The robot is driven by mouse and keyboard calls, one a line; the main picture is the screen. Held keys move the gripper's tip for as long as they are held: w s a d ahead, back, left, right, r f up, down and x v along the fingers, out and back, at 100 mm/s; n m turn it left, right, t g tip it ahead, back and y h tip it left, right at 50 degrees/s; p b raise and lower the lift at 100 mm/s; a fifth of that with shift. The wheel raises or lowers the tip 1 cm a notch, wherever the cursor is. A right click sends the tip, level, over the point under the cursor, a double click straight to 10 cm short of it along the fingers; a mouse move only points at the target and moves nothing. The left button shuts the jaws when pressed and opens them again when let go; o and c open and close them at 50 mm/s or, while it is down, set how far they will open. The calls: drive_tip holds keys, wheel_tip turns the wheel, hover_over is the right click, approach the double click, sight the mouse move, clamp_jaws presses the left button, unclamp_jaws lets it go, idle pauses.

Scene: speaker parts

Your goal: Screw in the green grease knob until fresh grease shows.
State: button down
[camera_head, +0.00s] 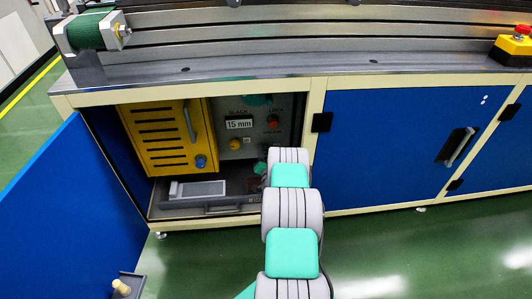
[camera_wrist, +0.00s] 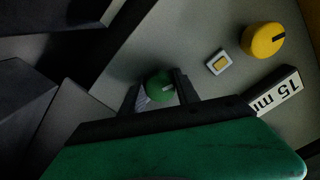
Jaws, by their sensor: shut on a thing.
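The green grease knob (camera_wrist: 160,87) sits on a grey panel in the wrist view. My gripper (camera_wrist: 158,92) has a finger on each side of the knob and is shut on it. A short pale mark shows on the knob's face. A small grey plate with a yellowish window (camera_wrist: 218,62) is on the panel, between the green knob and a yellow knob (camera_wrist: 264,40). I cannot tell from its small size whether the window shows grease. In the head view my arm hides the green knob and the gripper's fingertips.
The "15 mm" label (camera_head: 239,124), a red knob (camera_head: 272,121) and a yellow slatted door (camera_head: 165,140) are in the cabinet. A blue door (camera_head: 70,215) stands open at left. An open grey drawer (camera_head: 222,209) holding a light tray (camera_head: 198,189) is below the panel.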

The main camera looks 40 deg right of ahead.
drive_tip(key=c, duration=0.9)
unclamp_jaws()
drive_tip(key=p+v, duration=0.1)
drive_tip(key=v, duration=0.6)
drive_tip(key=shift+s+a, duration=0.25)
drive_tip(key=shift+s, duration=0.1)
